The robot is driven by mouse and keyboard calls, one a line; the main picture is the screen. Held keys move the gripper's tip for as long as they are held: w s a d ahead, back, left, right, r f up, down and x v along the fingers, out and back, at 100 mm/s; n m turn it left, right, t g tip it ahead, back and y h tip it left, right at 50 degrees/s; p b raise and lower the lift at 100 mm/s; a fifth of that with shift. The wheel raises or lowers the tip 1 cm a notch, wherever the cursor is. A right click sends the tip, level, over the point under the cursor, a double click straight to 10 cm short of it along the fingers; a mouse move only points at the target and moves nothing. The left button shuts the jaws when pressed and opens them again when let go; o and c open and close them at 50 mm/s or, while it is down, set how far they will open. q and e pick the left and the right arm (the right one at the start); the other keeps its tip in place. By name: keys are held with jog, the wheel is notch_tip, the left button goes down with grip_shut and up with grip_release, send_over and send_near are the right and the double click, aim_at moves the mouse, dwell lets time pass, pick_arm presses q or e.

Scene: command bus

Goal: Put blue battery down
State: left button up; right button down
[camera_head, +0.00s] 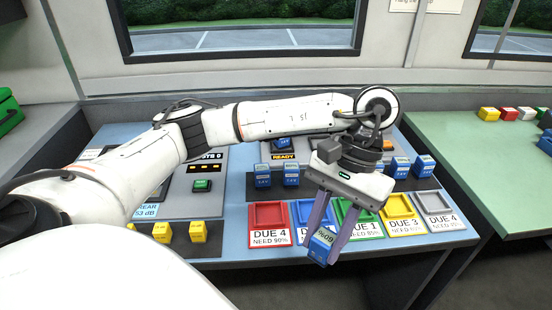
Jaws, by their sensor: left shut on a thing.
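My left gripper (327,229) points down near the front edge of the blue table and is shut on a blue battery (322,246). The battery has a label that seems to read 60% and is tilted in the picture. It hangs in front of the blue and green trays; whether it touches anything below cannot be told. The blue tray (306,213) is partly hidden by the gripper fingers. Other blue batteries stand on the dark rack behind, at the left (263,175) and at the right (424,166). My right gripper is not in view.
A red tray (269,214), a green tray (352,211), a yellow tray (398,205) and a grey tray (434,202) line the front edge. Yellow blocks (198,231) stand at left. A green table (480,150) is at right, with small coloured blocks at its back.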

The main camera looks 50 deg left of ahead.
pick_arm(q)
jog(key=w+a+r+n+t+h, duration=0.1)
jog(key=w+a+n+t+h, duration=0.2)
jog(key=n, duration=1)
jog(key=w+a+r+n+t, duration=0.1)
jog(key=w+a+n+t, duration=0.35)
jog(key=n, duration=0.85)
jog(key=n+t+y+b, duration=0.15)
jog(key=n+y, duration=0.25)
jog(key=n, duration=0.6)
send_over(301, 209)
jog(key=w+d, duration=0.1)
jog(key=d, duration=0.2)
jog(key=shift+a+f, duration=0.15)
jog(key=shift+f, duration=3.35)
jog(key=shift+f, duration=0.15)
jog(key=o, duration=1.2)
jog(key=shift+c, duration=0.2)
